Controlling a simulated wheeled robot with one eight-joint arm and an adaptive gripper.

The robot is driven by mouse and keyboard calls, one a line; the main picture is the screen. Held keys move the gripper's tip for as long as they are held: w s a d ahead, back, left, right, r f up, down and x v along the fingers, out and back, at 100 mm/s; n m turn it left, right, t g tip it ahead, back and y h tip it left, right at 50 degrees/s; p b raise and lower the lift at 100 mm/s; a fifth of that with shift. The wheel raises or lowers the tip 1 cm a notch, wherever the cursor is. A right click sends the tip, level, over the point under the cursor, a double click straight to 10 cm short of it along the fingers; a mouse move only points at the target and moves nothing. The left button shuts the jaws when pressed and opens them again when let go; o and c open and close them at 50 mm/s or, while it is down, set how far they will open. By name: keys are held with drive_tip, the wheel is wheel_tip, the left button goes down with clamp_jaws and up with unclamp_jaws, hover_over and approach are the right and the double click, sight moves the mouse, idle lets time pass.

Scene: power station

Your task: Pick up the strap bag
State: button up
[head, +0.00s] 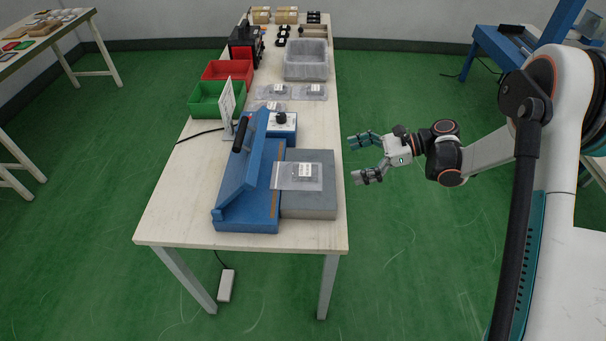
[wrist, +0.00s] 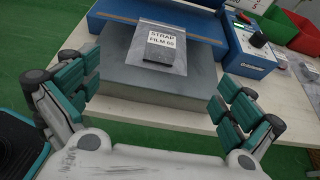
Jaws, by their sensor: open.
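The strap bag (head: 300,176) is a clear flat bag holding a dark item with a white label. It lies on top of a grey block (head: 322,206) at the near end of the long table. In the wrist view the bag (wrist: 176,63) shows ahead, its label reading "STRAP FILM 60", with one end over the edge of the blue machine. My gripper (head: 360,158) is open and empty, off the table's right side and apart from the bag. In the wrist view its fingers (wrist: 152,102) stand wide on both sides of the grey block.
A blue sealing machine (head: 245,190) with a raised lid stands left of the block. Behind are a blue control box (head: 283,124), more bags (head: 275,91), green (head: 207,100) and red bins (head: 228,70) and a grey tray (head: 306,70).

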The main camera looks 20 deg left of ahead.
drive_tip(key=b, duration=0.2)
approach(307, 170)
drive_tip(key=x, duration=0.3)
drive_tip(key=shift+s+f, duration=0.1)
drive_tip(key=shift+f, duration=0.1)
drive_tip(key=shift+b+x, duration=1.25)
drive_tip(key=shift+x, duration=1.7)
drive_tip(key=shift+r, duration=0.2)
drive_tip(key=shift+c, duration=0.2)
drive_tip(key=c, duration=1.8)
drive_tip(key=shift+r, duration=0.1)
